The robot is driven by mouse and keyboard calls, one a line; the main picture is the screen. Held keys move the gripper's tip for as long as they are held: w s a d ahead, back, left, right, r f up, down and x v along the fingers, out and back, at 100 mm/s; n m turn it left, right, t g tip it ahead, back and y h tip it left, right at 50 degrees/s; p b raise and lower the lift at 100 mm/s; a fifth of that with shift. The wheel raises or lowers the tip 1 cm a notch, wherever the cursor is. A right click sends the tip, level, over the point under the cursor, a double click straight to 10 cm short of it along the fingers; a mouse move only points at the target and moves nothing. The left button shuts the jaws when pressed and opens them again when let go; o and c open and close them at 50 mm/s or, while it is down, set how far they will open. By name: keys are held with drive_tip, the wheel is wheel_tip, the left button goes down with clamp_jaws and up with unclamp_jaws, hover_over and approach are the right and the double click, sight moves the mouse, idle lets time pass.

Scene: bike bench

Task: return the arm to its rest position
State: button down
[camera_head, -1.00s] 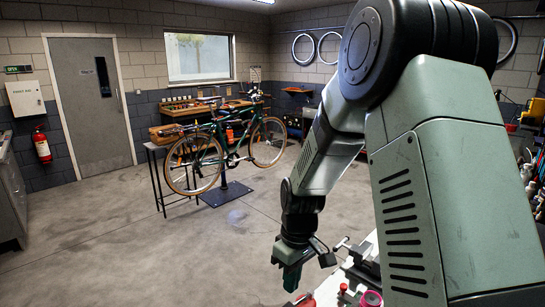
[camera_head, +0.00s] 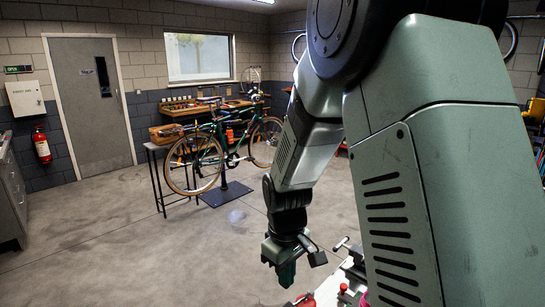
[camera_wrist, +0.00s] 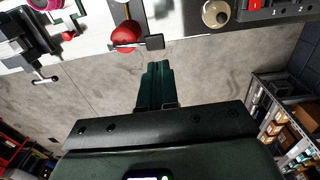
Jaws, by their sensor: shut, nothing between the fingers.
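My gripper (camera_head: 286,270) hangs from my arm with its fingers pointing down, to the left of the bench edge in the head view. In the wrist view the green fingers of my gripper (camera_wrist: 158,75) are together with nothing between them. They point toward the bench's edge, with bare floor behind them. My arm fills the right part of the head view and hides most of the bench.
A white bench top (camera_wrist: 90,45) carries a red round object (camera_wrist: 126,37), a vise-like tool (camera_wrist: 25,45) and a dark box with a red switch (camera_wrist: 255,6). A bicycle (camera_head: 220,150) stands farther back. Shelving with boxes (camera_wrist: 285,130) shows at right. The floor (camera_head: 110,240) at left is clear.

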drive_tip(key=f, duration=0.4)
drive_tip(key=shift+w+d+f, duration=0.15)
drive_tip(key=shift+w+d, duration=0.05)
drive_tip(key=shift+d, duration=0.05)
drive_tip(key=shift+w+d+g+y, duration=0.4)
drive_tip(key=shift+g+y, duration=0.1)
wheel_tip(320, 180, up, 7)
drive_tip(key=shift+w+d+f, duration=0.15)
drive_tip(key=shift+w+d, duration=0.05)
drive_tip(key=shift+w, duration=0.05)
drive_tip(key=c, duration=1.8)
unclamp_jaws()
